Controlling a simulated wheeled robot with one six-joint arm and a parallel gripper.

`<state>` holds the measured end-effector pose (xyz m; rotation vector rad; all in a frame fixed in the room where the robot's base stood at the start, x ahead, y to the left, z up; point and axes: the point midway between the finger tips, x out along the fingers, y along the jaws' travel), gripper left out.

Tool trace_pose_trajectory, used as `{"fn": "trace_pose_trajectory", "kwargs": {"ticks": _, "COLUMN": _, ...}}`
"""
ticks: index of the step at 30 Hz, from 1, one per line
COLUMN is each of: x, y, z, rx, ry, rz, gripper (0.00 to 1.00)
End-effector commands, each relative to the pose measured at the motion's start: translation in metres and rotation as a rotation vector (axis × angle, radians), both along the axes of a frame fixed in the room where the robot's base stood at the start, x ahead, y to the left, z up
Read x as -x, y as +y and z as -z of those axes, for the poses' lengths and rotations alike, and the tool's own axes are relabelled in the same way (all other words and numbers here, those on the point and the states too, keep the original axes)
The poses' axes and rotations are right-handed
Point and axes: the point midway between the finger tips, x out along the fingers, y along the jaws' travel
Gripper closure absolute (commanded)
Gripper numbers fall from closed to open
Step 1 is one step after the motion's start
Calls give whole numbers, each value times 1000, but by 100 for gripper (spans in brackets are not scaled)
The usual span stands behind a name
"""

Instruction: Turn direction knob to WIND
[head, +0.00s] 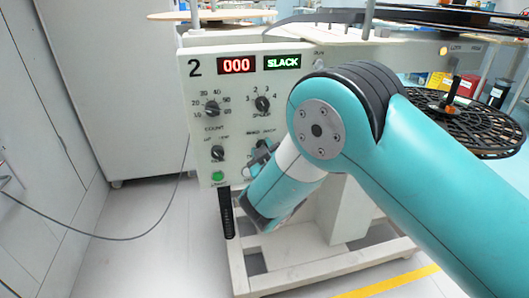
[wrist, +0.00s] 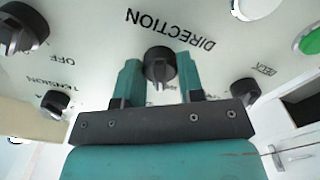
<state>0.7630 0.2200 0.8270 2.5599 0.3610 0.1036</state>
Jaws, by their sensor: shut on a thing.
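The direction knob (wrist: 160,64) is a dark round knob on the pale panel, under the upside-down word DIRECTION in the wrist view. My gripper (wrist: 158,74) has one teal finger on each side of the knob and is shut on it. Part of the knob is hidden by the fingers, and the small position labels near it are too small to read, so I cannot tell its setting. In the head view my gripper (head: 260,153) is at the lower right of the station's front panel (head: 235,115), where it hides the knob.
The panel shows a red 000 display (head: 237,65) and a green SLACK display (head: 282,62). Other knobs sit close by, including the count knob (head: 211,109) and the speed knob (head: 262,104). A green button (head: 218,176) is low on the panel. A black reel (head: 460,122) is at right.

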Motion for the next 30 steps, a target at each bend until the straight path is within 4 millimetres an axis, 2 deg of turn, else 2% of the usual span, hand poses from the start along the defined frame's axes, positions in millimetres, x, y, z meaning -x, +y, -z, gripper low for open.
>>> {"fn": "trace_pose_trajectory", "kwargs": {"ticks": 9, "x": 0, "y": 0, "z": 0, "rx": 108, "ry": -30, "rz": 1, "gripper": 88}}
{"fn": "trace_pose_trajectory", "kwargs": {"ticks": 24, "x": 0, "y": 0, "z": 0, "rx": 127, "ry": -36, "rz": 0, "gripper": 88}}
{"fn": "trace_pose_trajectory", "kwargs": {"ticks": 25, "x": 0, "y": 0, "z": 0, "rx": 127, "ry": -36, "rz": 0, "gripper": 62}}
{"fn": "trace_pose_trajectory", "kwargs": {"ticks": 28, "x": 0, "y": 0, "z": 0, "rx": 126, "ry": -36, "rz": 0, "gripper": 40}}
{"fn": "trace_pose_trajectory", "kwargs": {"ticks": 30, "x": 0, "y": 0, "z": 0, "rx": 126, "ry": -36, "rz": 0, "gripper": 39}}
